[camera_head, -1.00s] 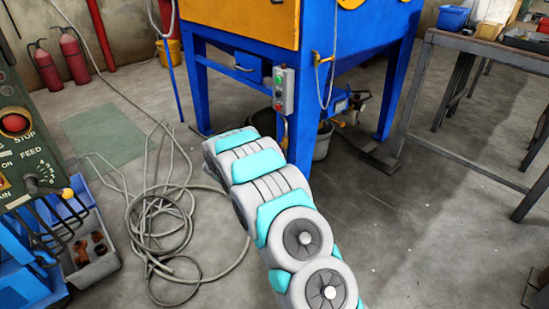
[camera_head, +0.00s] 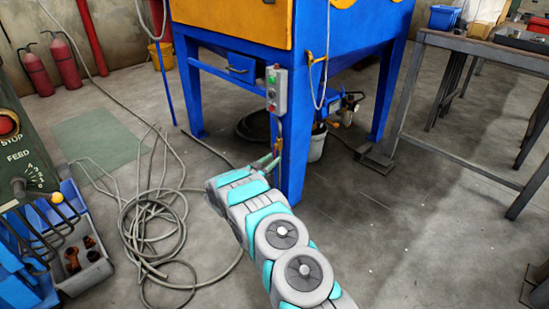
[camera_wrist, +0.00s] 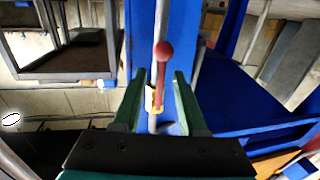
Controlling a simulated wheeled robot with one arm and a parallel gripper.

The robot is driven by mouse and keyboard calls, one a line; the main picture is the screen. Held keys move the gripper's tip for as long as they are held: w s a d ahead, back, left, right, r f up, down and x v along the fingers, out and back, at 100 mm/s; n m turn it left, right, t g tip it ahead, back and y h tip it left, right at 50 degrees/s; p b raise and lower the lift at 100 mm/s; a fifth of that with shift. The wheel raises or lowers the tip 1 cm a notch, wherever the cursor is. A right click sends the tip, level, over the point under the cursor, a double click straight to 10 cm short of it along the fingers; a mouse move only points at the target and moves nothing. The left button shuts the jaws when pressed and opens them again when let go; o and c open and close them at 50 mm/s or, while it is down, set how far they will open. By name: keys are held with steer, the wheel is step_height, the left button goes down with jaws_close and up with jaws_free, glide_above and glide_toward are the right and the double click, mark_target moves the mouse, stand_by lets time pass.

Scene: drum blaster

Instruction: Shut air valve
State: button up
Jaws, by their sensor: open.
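The air valve's red handle (camera_wrist: 165,52) ends in a round knob and shows in the middle of the wrist view. It stands by a thin grey pipe (camera_wrist: 161,18), with a small yellowish fitting (camera_wrist: 151,100) below, in front of a blue leg. My gripper (camera_wrist: 159,78) has two green fingers, open, one on each side of the handle and pipe. I cannot tell whether either finger touches the handle. In the head view my gripper (camera_head: 267,163) is beside the cabinet's front leg (camera_head: 294,150), low down; the valve is too small to make out clearly there.
The blue and orange blaster cabinet (camera_head: 240,50) stands over the leg, with a grey switch box (camera_head: 276,90) above my gripper. A bucket (camera_head: 317,143) is behind the leg. A coiled hose (camera_head: 150,225) lies on the floor at left. A metal table (camera_head: 480,48) stands at right.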

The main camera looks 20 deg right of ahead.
steer(key=shift+x, duration=1.2)
steer(key=shift+a, duration=0.1)
jaws_close()
stand_by(0.5)
